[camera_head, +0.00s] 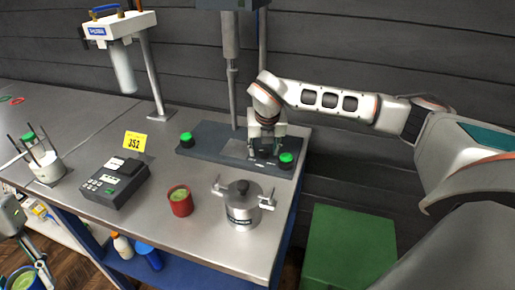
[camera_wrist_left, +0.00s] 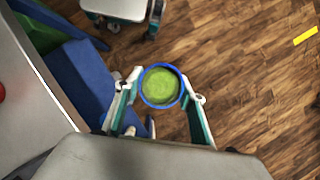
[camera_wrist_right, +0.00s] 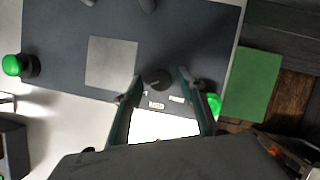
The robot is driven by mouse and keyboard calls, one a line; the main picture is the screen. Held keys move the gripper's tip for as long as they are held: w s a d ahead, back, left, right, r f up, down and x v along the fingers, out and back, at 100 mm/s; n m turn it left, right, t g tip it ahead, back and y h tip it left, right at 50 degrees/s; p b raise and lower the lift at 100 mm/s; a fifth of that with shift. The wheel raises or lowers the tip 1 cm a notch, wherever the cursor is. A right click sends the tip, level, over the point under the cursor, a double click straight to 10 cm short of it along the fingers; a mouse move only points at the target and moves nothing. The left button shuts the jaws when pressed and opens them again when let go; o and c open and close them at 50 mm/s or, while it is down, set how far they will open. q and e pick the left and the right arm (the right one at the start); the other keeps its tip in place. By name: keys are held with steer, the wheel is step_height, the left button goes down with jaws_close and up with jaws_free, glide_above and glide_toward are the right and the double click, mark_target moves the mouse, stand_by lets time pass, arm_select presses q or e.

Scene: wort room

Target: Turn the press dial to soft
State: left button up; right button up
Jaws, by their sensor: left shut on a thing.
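The press (camera_head: 205,148) stands at the back of the bench, with a dark base plate. Its dial (camera_wrist_right: 157,77) is a small dark knob in the right wrist view, beside a light square plate. Small white labels sit near the dial, too small to read. My right gripper (camera_wrist_right: 160,86) is open above the base, one finger on each side of the dial; I cannot tell whether they touch it. In the head view the gripper (camera_head: 264,150) hides the dial. My left gripper (camera_wrist_left: 161,92) is shut on a blue-rimmed cup (camera_wrist_left: 146,99) with green contents, held over the floor.
Green buttons (camera_head: 186,137) (camera_head: 286,158) stand at both ends of the press base. A lidded metal pot (camera_head: 240,207), a red cup (camera_head: 180,203) and a dark keypad device (camera_head: 115,184) stand in front. A yellow sign (camera_head: 134,142) stands behind the device. A green box (camera_head: 350,250) is right of the bench.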

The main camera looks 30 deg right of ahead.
steer(key=shift+r, duration=0.1)
steer(key=v, duration=1.1)
steer(key=shift+s+r, duration=0.2)
steer(key=shift+r, duration=0.2)
steer(key=shift+s, duration=0.1)
